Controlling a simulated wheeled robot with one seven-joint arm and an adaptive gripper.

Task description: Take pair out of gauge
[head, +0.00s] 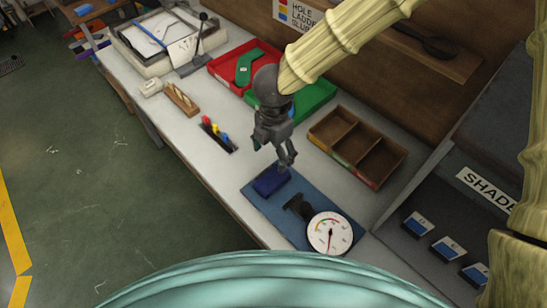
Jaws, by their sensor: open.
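The gauge (329,233) has a round white dial with a red needle and stands at the near end of a blue mat (318,192). A dark bracket-like part (297,206) sits just left of the dial. A dark navy block-like item (270,182), which looks like the folded pair, lies at the mat's far left part, a little apart from the dial. My gripper (284,166) points down just above this item's right side. Its jaws are open. Whether the fingertips touch the item, or whether any gauge part holds it, I cannot tell.
A red tray (225,67) and a green tray (317,98) lie behind my gripper. A dark holder with coloured pegs (217,135) is left. Shade cards (447,248) sit at right. Bare bench lies left of the mat.

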